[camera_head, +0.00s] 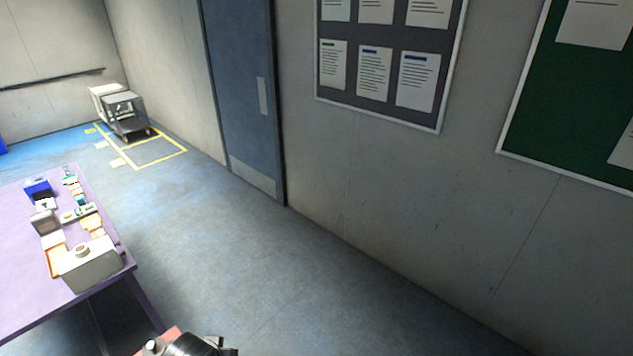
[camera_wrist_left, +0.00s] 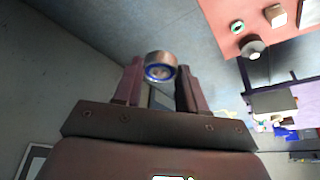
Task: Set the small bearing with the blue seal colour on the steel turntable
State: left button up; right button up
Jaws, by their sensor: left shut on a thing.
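My left gripper (camera_wrist_left: 160,80) is shut on a small bearing (camera_wrist_left: 160,66) with a steel outer ring and a blue seal. The bearing sits at the fingertips, in the air over the floor. A grey round thing (camera_wrist_left: 253,48) stands at the edge of a salmon-red surface (camera_wrist_left: 291,45) in the left wrist view; I cannot tell whether it is the steel turntable. A green-ringed bearing (camera_wrist_left: 237,27) lies near it. In the head view, a dark rounded part shows at the bottom edge, too cropped to identify. My right gripper is not in view.
A purple table (camera_head: 25,270) at the left carries a grey box (camera_head: 92,268) with a small round thing on top, a blue bin (camera_head: 38,187) and several small items. A cart (camera_head: 125,115) stands by the far wall. The floor between table and door (camera_head: 240,100) is clear.

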pick_arm(q)
jog(key=p+v, duration=1.1)
jog(key=v, duration=0.2)
jog(key=shift+r+p, duration=0.2)
jog(key=shift+p, duration=0.15)
